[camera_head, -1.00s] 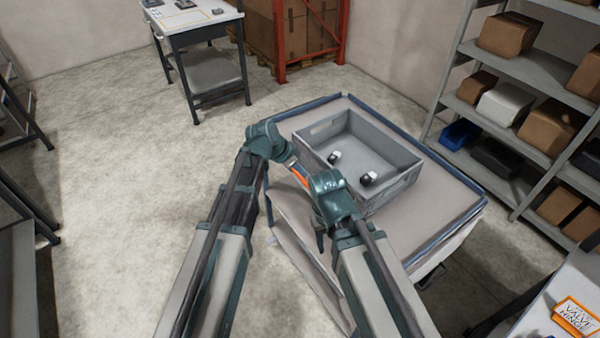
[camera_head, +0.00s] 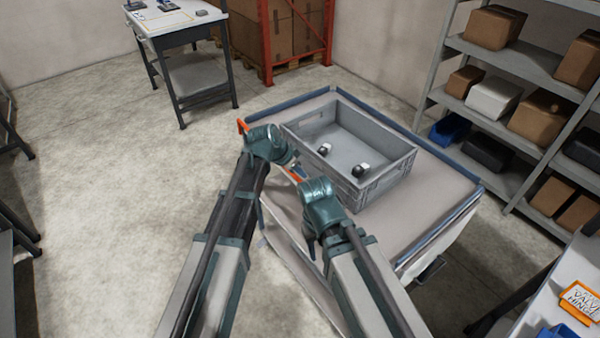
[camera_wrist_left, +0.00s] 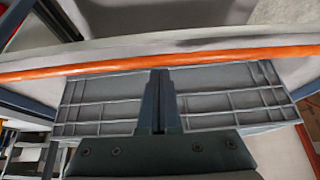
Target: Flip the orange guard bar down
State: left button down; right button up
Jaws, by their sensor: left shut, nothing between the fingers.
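The orange guard bar (camera_wrist_left: 215,57) runs across the whole left wrist view, just beyond the fingertips of my left gripper (camera_wrist_left: 160,78). I cannot tell whether they touch it. In the head view, one orange end of the bar (camera_head: 243,126) sticks up left of my left gripper (camera_head: 289,160), and a short piece shows between my two wrists. The rest is hidden behind my arm. My left gripper is shut and empty, at the cart's near left edge. My right gripper (camera_head: 321,198) is beside it on the right; its fingers are hidden.
A grey crate (camera_head: 385,178) stands on the cart top (camera_head: 420,212) with two small black-and-white items (camera_head: 361,170) inside. Its ribbed side fills the middle of the left wrist view. Shelves (camera_head: 520,115) stand at the right, a bench (camera_head: 190,22) at the back left. Open floor lies to the left.

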pick_arm(q)
jog(key=shift+s+a, duration=0.1)
jog(key=shift+s+a+h+b, duration=0.2)
jog(key=shift+h+b, duration=0.1)
jog(key=shift+b, duration=0.1)
jog(key=shift+s+a+f+t+h+b, duration=0.1)
jog(key=shift+s+a+t+h+b, duration=0.05)
jog(key=shift+a+t+h+b, duration=0.2)
jog(key=shift+s+a+f+t+h+b, duration=0.15)
jog(key=shift+s+a+t+h+b, duration=0.15)
jog(key=shift+b, duration=0.45)
jog(key=s+a+f+t+h+b, duration=0.5)
jog(key=a+f+t+h+b, duration=0.2)
jog(key=b, duration=2.5)
jog(key=shift+f+t+h, duration=0.35)
jog(key=shift+f+h, duration=0.75)
jog(key=shift+h, duration=0.65)
jog(key=shift+s+f+b, duration=0.1)
jog(key=shift+b, duration=0.2)
